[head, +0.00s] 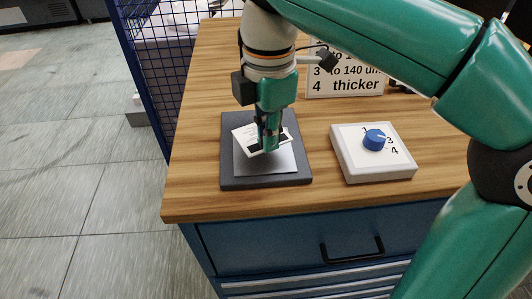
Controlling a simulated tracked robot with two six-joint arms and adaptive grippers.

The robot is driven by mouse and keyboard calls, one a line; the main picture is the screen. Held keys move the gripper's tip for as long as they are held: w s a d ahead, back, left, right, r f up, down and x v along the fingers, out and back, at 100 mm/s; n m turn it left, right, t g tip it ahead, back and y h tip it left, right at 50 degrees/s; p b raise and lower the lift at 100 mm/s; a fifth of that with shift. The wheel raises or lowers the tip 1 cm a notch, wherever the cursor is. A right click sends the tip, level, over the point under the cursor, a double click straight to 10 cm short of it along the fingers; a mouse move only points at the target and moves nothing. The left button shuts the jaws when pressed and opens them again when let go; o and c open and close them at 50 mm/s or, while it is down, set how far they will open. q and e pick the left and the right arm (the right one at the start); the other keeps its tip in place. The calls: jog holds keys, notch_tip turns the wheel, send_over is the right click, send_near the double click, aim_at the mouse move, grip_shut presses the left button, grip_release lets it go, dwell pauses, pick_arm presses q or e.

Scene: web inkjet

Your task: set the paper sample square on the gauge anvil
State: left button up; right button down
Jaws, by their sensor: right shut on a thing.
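My right gripper (268,146) points down over the gauge and is shut on the paper sample. The paper sample (247,134) is a small white sheet with dark printed patches. It is turned at an angle to the plate edges and lies over the back part of the gauge anvil. The gauge anvil (266,166) is a pale grey plate on a dark slab (229,172). The fingers hide part of the sheet, and I cannot tell whether it touches the plate. My left gripper is out of view.
A white box with a blue dial (375,139) stands right of the gauge. A sign with thickness lines (346,78) stands behind it, partly hidden by my arm. A blue mesh panel (144,62) borders the wooden bench (187,190) on the left.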

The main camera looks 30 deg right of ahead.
jog(key=shift+f+b, duration=0.3)
jog(key=shift+f, duration=1.55)
jog(key=shift+f, duration=0.15)
jog(key=c, duration=1.3)
grip_release()
notch_tip(320, 180, up, 12)
jog(key=p, duration=0.2)
jog(key=shift+f+p, duration=0.15)
jog(key=shift+p, duration=0.25)
jog(key=shift+r, duration=0.35)
